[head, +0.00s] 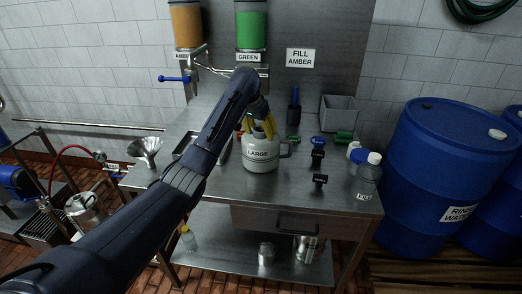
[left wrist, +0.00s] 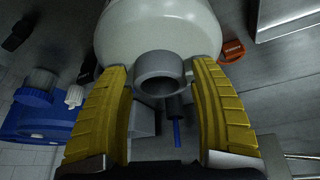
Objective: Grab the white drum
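The white drum (head: 262,157) stands upright on the steel bench, with a label reading LARGE and a handle at its right. My left gripper (head: 262,128) is over its top, with the yellow fingers pointing down. In the left wrist view the drum's pale body (left wrist: 155,30) fills the top middle. Its grey round neck (left wrist: 160,72) lies between the two fingers (left wrist: 160,85), with a narrow gap showing on each side. The left gripper looks open around the neck. My right gripper is not in view.
A metal funnel (head: 145,150) stands at the bench's left. Black clamps (head: 318,158), a clear bottle (head: 368,172) and a grey bin (head: 338,112) are to the right. Amber (head: 186,25) and green (head: 251,28) tanks hang behind. A large blue barrel (head: 435,170) stands right of the bench.

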